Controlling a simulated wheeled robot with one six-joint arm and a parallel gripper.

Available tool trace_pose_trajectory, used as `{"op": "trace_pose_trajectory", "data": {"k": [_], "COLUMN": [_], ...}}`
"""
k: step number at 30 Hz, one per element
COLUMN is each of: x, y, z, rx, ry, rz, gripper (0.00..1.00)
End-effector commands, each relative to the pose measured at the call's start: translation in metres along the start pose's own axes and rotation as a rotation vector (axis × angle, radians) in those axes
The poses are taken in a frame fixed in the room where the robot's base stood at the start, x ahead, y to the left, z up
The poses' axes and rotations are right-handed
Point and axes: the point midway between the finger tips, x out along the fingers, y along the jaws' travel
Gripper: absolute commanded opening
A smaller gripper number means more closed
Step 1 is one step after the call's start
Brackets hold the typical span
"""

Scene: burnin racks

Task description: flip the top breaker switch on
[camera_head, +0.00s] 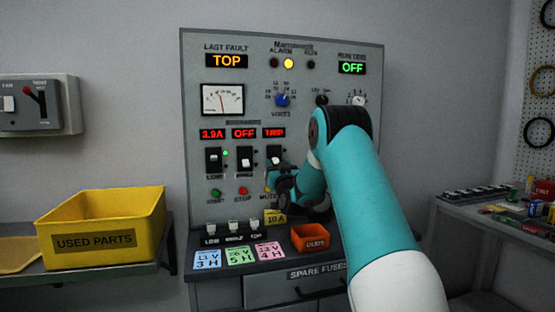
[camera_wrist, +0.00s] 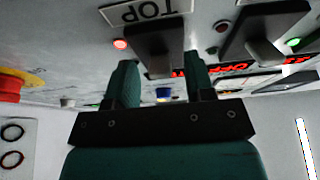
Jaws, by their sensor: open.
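The top breaker is the rightmost of three black switches on the grey panel, under a red TRIP display (camera_head: 274,133). Its black body (camera_head: 274,153) shows above my gripper (camera_head: 276,180), and its lower part is hidden. In the wrist view, which is upside down, the breaker (camera_wrist: 152,42) sits beside a TOP label (camera_wrist: 146,11) and a lit red lamp (camera_wrist: 120,44).
Two other breakers (camera_head: 213,160) (camera_head: 244,159) stand to the left. The LAST FAULT display (camera_head: 227,61) reads TOP. Below are a shelf with coloured cards (camera_head: 239,256) and an orange bin (camera_head: 310,238).

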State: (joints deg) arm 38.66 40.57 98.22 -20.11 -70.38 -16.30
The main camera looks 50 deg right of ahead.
Motion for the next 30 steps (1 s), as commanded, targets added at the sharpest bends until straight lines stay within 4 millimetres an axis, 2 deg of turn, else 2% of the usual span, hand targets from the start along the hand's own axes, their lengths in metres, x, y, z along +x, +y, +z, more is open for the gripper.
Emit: {"op": "trace_pose_trajectory", "data": {"k": [9,15,16,23,30], "x": [0.003,0.003,0.003,0.003,0.005], "y": [0.000,0.000,0.000,0.000,0.000], "z": [0.001,0.001,0.001,-0.002,-0.011], "rx": [0.001,0.001,0.001,-0.001,0.000], "ry": [-0.001,-0.001,-0.001,-0.014,-0.109], "rz": [0.001,0.000,0.001,0.000,0.001], "gripper": [0.49,0.03,0.00,0.00,0.00]}}
